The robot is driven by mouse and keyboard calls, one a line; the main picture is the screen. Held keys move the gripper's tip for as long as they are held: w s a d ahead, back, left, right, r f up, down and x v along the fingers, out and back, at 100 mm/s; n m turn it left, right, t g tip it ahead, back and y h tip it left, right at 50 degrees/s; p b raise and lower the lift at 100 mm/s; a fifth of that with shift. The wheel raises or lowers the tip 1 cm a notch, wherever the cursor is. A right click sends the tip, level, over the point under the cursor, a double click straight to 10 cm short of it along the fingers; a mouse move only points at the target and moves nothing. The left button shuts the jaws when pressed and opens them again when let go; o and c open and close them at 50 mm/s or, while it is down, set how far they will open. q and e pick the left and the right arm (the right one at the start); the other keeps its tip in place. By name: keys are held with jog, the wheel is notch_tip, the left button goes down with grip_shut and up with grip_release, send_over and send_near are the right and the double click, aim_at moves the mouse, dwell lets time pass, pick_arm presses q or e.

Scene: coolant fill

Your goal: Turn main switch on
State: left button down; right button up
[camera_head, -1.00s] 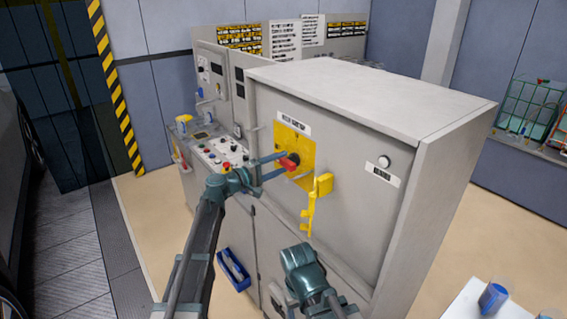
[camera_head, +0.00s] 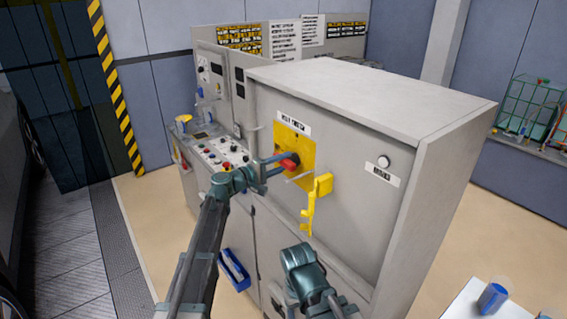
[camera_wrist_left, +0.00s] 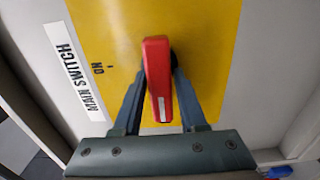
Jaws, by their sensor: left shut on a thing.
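The main switch is a red handle (camera_head: 289,163) on a yellow plate (camera_head: 307,148) on the grey cabinet's front. My left gripper (camera_head: 277,164) is shut on the handle, one finger on each side. In the left wrist view the red handle (camera_wrist_left: 157,75) lies between the dark fingers (camera_wrist_left: 158,92), its length upright in the picture. An ON mark (camera_wrist_left: 97,69) and a MAIN SWITCH label (camera_wrist_left: 73,72) are to its left. The handle does not point at the ON mark. My right arm shows at bottom centre; its gripper fingers are not visible.
A yellow hasp-like part (camera_head: 317,200) hangs just right of the switch. A button panel (camera_head: 222,152) is left of the cabinet. A white table (camera_head: 470,303) with a blue cup (camera_head: 493,296) stands at bottom right.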

pick_arm(q)
jog(key=shift+m, duration=0.3)
jog(key=m, duration=0.3)
jog(key=shift+r+m, duration=0.2)
jog(key=shift+m, duration=0.1)
jog(key=m, duration=0.4)
jog(key=shift+s+d+r+m+p, duration=0.1)
jog(key=shift+s+r+m+p, duration=0.05)
jog(key=shift+m+p, duration=0.2)
jog(key=m, duration=0.4)
jog(key=shift+s+d+r+m, duration=0.1)
jog(key=shift+s+m, duration=0.1)
jog(key=shift+m, duration=0.05)
jog(key=shift+s+d+m, duration=0.1)
jog(key=shift+m, duration=1)
jog(key=shift+s+d+m, duration=0.1)
jog(key=shift+m, duration=1)
jog(key=c, duration=0.6)
grip_release()
